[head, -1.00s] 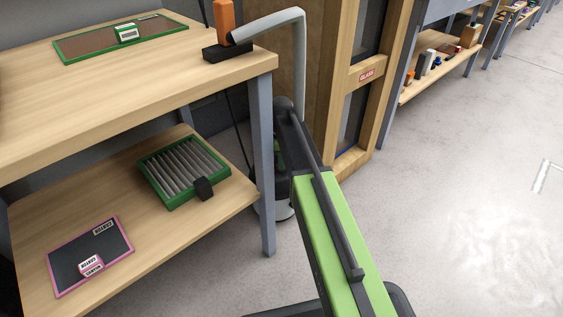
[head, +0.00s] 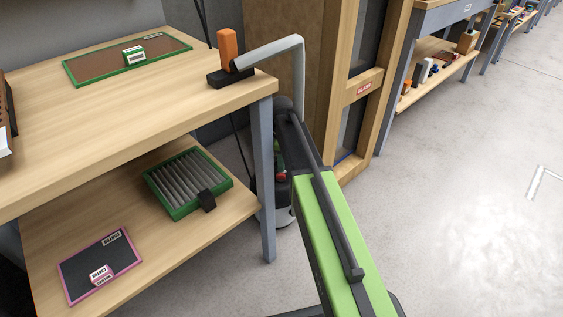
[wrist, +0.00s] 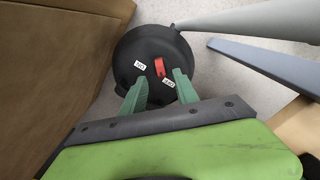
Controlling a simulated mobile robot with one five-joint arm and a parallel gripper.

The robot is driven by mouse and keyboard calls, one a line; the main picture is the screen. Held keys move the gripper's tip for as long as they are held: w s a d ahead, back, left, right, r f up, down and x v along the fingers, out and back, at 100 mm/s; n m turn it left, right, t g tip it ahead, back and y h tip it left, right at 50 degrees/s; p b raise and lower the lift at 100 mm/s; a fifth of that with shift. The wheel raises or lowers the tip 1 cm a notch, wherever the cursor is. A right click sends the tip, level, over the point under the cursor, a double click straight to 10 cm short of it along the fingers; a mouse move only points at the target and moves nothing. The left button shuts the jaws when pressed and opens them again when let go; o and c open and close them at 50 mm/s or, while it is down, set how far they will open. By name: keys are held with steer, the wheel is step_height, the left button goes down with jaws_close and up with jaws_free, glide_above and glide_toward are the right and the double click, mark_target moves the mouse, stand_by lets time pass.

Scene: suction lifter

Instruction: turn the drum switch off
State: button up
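The black drum (wrist: 128,48) stands on the floor in the wrist view, seen from above. A red switch (wrist: 159,67) sits on its top between two small white labels, whose text is too small to read surely. My gripper (wrist: 161,84) is open, its two green fingers apart and pointing at the drum top. The red switch shows just beyond and between the fingertips; I cannot tell whether they touch the lid. In the head view the drum (head: 284,215) is mostly hidden behind the table leg and my arm.
A wooden bench (head: 130,105) with a lower shelf stands at left; its grey leg (head: 263,180) is close to my arm. A grey hose (head: 300,75) runs from an orange-handled lifter (head: 227,50). A wooden frame (head: 350,150) stands behind. Floor (head: 450,230) at right is clear.

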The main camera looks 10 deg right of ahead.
mark_target(281, 174)
step_height(281, 174, up, 12)
steer(key=p, duration=1)
steer(key=shift+f, duration=0.15)
